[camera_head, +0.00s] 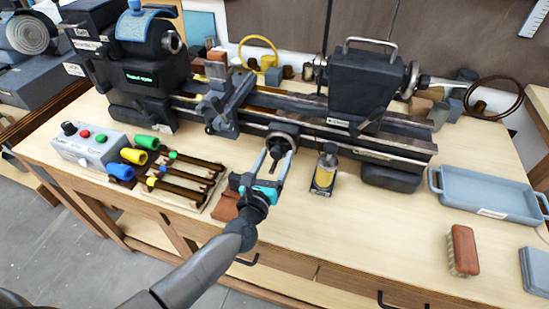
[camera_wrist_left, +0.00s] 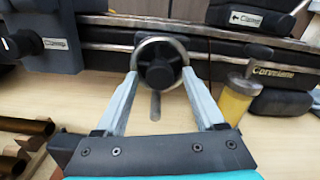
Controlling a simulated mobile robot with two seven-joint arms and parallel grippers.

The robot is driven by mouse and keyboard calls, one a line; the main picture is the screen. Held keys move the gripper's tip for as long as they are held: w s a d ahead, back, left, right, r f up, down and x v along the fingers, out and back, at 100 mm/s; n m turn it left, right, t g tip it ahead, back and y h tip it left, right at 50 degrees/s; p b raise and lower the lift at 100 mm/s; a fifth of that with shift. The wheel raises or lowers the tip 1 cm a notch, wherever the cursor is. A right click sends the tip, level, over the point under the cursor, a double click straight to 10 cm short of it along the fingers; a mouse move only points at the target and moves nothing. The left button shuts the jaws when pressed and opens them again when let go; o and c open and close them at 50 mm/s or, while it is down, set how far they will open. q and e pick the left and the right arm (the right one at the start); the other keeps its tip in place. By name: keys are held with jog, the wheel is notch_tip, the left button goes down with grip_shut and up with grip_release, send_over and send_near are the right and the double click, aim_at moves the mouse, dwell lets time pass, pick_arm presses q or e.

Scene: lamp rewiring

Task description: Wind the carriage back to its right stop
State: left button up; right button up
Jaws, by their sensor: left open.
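A small lathe stands on the workbench. Its handwheel (camera_head: 282,138), with a dark hub and metal rim, sits at the front of the bed; it also shows in the left wrist view (camera_wrist_left: 160,62). My left gripper (camera_head: 276,153) is open, its two fingers pointing at the handwheel. In the left wrist view the fingertips lie at the two sides of the rim; I cannot tell whether they touch it. A short pin hangs below the hub. A grey-blue slide (camera_head: 227,107), probably the carriage, sits on the bed rails left of the wheel. My right gripper is out of view.
The tailstock (camera_head: 362,85) stands right of the wheel. A yellow oil cup (camera_head: 325,171) stands close to my gripper's right. Coloured-handled tools (camera_head: 185,170) and a button box (camera_head: 90,147) lie left. A blue tray (camera_head: 485,193) and brown brush (camera_head: 464,250) are right.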

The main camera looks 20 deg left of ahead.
pick_arm(q)
grip_shut()
dwell(0.5)
